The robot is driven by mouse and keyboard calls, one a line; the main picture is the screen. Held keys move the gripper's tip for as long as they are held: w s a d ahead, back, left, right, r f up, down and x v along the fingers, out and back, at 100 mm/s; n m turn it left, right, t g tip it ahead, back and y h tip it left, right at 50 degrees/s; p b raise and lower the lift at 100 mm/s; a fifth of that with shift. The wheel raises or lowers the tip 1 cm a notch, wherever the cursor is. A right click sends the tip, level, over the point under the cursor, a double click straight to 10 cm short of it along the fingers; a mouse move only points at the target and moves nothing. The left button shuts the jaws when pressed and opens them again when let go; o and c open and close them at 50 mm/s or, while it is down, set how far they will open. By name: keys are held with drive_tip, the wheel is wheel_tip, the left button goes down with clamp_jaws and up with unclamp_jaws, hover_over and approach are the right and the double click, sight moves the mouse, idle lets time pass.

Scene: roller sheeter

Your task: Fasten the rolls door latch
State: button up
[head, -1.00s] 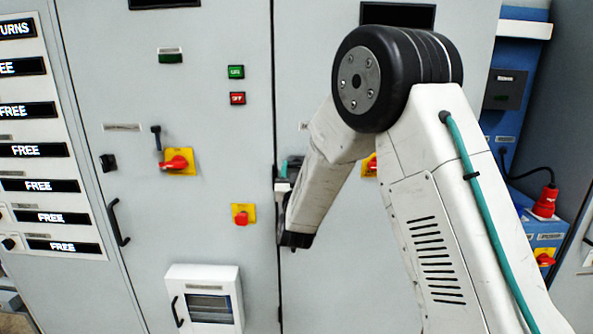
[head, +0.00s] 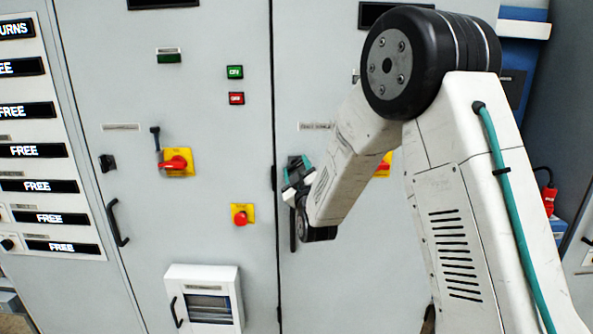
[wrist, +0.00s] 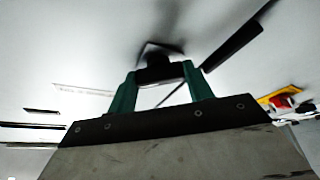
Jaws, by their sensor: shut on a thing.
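The right-hand grey door (head: 335,230) carries a small black latch (wrist: 154,70), seen in the wrist view between my teal fingertips. My gripper (wrist: 157,78) is shut on this latch, with a finger on each side of it. In the head view my gripper (head: 299,172) is at the left side of that door, near the seam, and its fingers partly cover the latch. The wrist view is blurred, and I cannot tell whether the latch is fastened.
A long black door handle (head: 293,230) is just below my gripper.

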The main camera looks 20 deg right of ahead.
drive_tip(key=n+g+y, duration=0.1)
drive_tip(key=n, duration=0.2)
drive_tip(key=n+y, duration=0.1)
drive_tip(key=n, duration=0.2)
drive_tip(key=shift+d+r+n+g+y, duration=0.1)
drive_tip(key=shift+r+n+g+y, duration=0.1)
drive_tip(key=shift+n+g+y, duration=0.15)
drive_tip(key=n+g, duration=0.1)
drive_tip(key=n, duration=0.1)
drive_tip(key=n+g, duration=0.1)
drive_tip(key=n, duration=0.1)
drive_tip(key=shift+n+y, duration=0.25)
drive_tip(key=shift+n, duration=0.1)
drive_tip(key=o, duration=1)
drive_tip(key=s, duration=0.8)
drive_tip(key=shift+d, duration=0.3)
